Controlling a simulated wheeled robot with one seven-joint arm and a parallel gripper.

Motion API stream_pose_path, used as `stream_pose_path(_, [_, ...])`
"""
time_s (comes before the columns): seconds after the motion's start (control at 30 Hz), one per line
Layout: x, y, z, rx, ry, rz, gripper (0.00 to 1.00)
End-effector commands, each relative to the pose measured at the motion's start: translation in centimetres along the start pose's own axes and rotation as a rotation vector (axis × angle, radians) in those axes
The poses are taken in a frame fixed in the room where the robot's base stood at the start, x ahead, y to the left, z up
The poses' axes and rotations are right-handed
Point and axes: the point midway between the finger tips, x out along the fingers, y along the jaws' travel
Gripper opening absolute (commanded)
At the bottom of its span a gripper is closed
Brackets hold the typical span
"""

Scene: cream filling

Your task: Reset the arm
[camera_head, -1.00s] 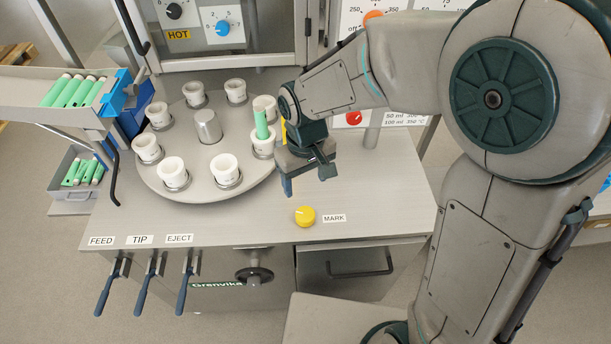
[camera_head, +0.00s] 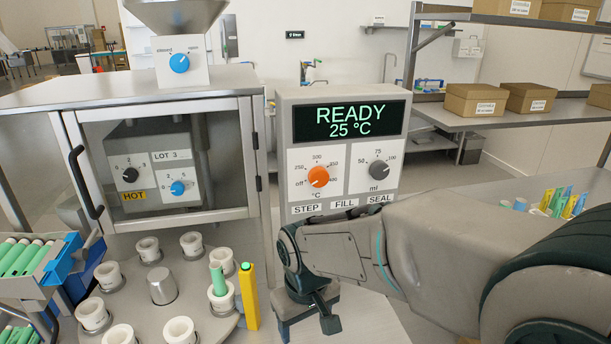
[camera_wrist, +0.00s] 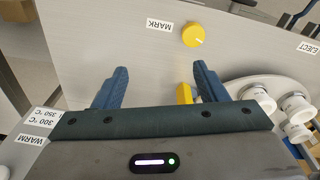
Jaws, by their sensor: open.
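My gripper (camera_head: 308,328) is open and empty, its fingers pointing down over the metal worktop, right of the round carousel. In the wrist view its two blue fingers (camera_wrist: 158,88) stand wide apart with nothing between them. A yellow upright block (camera_head: 248,297) stands at the carousel's right edge, close to the left of my gripper. A green tube (camera_head: 217,279) stands in a white cup (camera_head: 222,300) on the carousel. The yellow MARK knob (camera_wrist: 193,34) shows beyond the fingers in the wrist view.
The control panel reading READY, 25 °C (camera_head: 345,122) stands behind my arm. A glass-fronted cabinet (camera_head: 160,160) is at the left. Several white cups ring the carousel (camera_head: 195,283). A tray of green tubes (camera_head: 22,258) is at far left. The worktop around the MARK knob is clear.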

Motion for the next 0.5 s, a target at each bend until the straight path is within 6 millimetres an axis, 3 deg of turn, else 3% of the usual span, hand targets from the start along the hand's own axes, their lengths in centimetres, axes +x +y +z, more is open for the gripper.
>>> stream_pose_path(0.03, [-1.2, 1.6, 1.1, 0.053, 0.025, 0.011, 0.66])
stream_pose_path(0.2, [-4.0, 5.6, 5.3, 0.211, 0.094, 0.038, 0.66])
stream_pose_path(0.5, [-6.7, 9.2, 12.2, 0.442, 0.199, 0.069, 0.66])
